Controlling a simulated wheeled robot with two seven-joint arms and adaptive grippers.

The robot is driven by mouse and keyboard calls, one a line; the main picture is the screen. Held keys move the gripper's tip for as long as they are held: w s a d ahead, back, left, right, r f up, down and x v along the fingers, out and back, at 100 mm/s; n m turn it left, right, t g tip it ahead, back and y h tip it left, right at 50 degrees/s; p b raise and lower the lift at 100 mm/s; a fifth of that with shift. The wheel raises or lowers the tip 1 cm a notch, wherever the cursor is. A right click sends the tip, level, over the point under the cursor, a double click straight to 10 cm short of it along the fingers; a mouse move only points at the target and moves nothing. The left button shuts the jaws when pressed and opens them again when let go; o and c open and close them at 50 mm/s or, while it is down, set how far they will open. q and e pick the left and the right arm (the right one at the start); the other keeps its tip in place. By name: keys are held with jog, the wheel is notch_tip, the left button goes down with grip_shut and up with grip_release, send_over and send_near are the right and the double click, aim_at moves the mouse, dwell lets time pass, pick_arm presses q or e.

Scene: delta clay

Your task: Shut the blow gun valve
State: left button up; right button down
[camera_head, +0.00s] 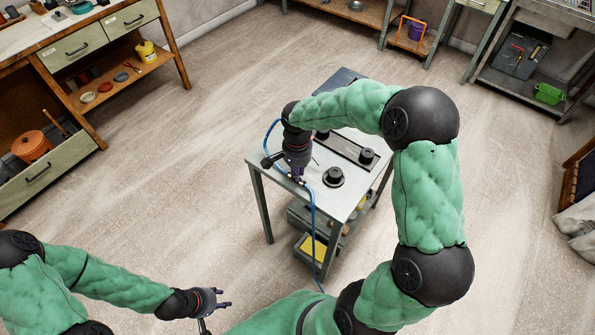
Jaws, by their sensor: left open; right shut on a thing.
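A small grey metal table (346,198) stands in the middle of the floor. A blue hose (314,222) loops at its left edge and hangs down past its front. My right gripper (299,176) points down at the table's front left edge, where the hose meets small dark fittings. It is shut on a small part there, which looks like the blow gun valve. The gripper hides most of the valve, and its lever position cannot be told. My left gripper (226,298) is open and empty, low over the floor at the bottom of the view, well apart from the table.
Black round knobs (334,176) and a dark plate (344,149) are on the tabletop. A lower shelf holds a yellow item (311,246). A wooden workbench (98,72) stands at the left, and a green basket (549,94) sits at the right. The floor between is clear.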

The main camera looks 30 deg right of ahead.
jog(key=shift+m, duration=0.7)
jog(key=c, duration=1.2)
grip_release()
jog(key=shift+r, duration=0.1)
notch_tip(320, 180, up, 12)
jog(key=shift+s, duration=0.1)
